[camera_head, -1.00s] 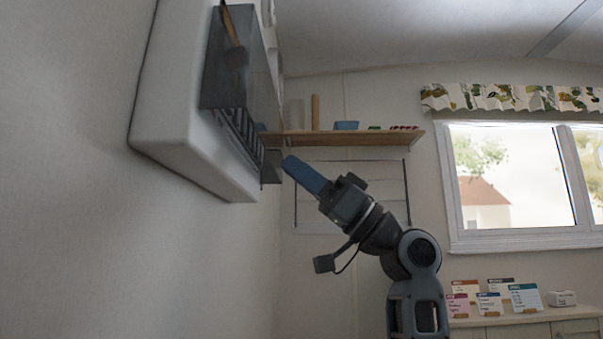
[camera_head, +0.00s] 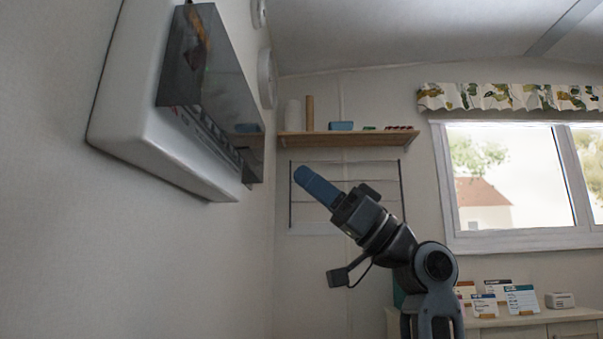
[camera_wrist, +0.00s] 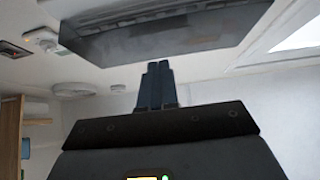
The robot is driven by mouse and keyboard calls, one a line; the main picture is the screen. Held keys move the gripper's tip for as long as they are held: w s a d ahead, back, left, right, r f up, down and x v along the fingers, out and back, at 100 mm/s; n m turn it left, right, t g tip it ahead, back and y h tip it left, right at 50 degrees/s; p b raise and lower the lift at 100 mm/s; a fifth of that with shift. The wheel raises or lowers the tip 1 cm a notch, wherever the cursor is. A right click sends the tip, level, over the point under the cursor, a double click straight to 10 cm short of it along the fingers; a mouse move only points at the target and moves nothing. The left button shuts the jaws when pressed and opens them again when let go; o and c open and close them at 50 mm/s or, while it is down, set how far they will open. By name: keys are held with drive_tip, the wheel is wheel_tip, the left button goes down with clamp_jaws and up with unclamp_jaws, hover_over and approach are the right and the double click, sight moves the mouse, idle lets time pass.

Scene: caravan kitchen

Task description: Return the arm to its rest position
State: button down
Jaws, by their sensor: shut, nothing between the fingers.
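My gripper (camera_head: 300,172) is at the end of my raised arm, in the middle of the head view, pointing up and to the left. Its blue fingers are together with nothing between them. In the wrist view the closed fingers (camera_wrist: 157,68) point up towards a grey panel. In the head view the gripper is right of and apart from the white wall unit and in front of the back wall.
A white wall unit (camera_head: 125,100) with a shiny grey panel (camera_head: 225,75) juts out at upper left. A wooden shelf (camera_head: 345,139) with small items is on the back wall. A window (camera_head: 510,180) and a cabinet (camera_head: 540,316) with cards are at right.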

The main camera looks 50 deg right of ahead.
drive_tip(key=v, duration=0.7)
drive_tip(key=shift+w+a+f, duration=0.15)
drive_tip(key=shift+w+f, duration=0.1)
drive_tip(key=shift+f, duration=0.1)
